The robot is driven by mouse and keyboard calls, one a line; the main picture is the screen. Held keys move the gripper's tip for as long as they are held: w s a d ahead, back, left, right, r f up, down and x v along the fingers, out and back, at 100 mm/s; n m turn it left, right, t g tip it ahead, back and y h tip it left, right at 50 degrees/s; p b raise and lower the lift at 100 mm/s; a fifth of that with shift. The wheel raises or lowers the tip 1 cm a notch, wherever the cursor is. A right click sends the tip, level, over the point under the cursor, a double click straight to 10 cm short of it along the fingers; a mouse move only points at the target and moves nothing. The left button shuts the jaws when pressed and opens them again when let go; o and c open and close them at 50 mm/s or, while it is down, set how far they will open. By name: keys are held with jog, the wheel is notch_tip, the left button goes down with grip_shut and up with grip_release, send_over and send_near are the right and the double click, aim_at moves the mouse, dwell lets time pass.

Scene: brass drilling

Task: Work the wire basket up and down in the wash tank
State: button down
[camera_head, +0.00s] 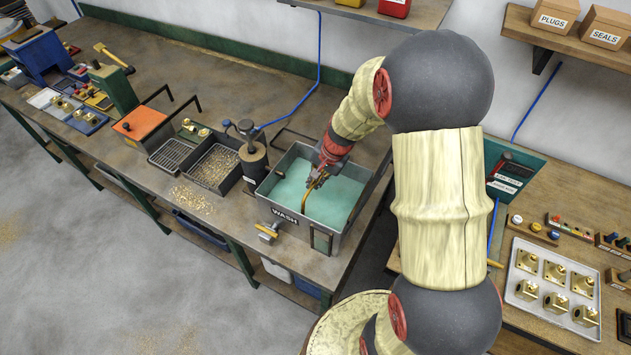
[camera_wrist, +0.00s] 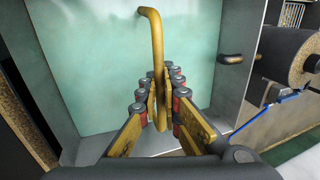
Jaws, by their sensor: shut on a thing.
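The wash tank (camera_head: 285,217) is a grey metal box marked WASH, holding cloudy green liquid (camera_head: 338,195). It fills most of the wrist view too, with its wall (camera_wrist: 235,62) on the right. My gripper (camera_head: 317,180) is over the tank, pointing down. In the wrist view my gripper (camera_wrist: 160,95) is shut on a bent, brass-coloured handle (camera_wrist: 154,40), whose far end goes into the liquid. The handle also shows in the head view (camera_head: 306,198). No basket mesh is visible; whatever is below the handle is hidden by the cloudy liquid.
A small tap (camera_head: 268,231) is at the tank's front. An orange-topped box (camera_head: 139,122) stands farther left. A tray of brass parts (camera_head: 520,290) lies on the right bench.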

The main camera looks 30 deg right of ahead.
jog(key=shift+w, duration=0.1)
jog(key=shift+f+b, duration=0.7)
jog(key=shift+r, duration=0.1)
jog(key=shift+r+p, duration=0.65)
jog(key=shift+r, duration=0.1)
jog(key=shift+f+b, duration=0.7)
jog(key=shift+f, duration=0.15)
jog(key=shift+r, duration=0.2)
jog(key=shift+r+p, duration=0.65)
jog(key=shift+f, duration=0.15)
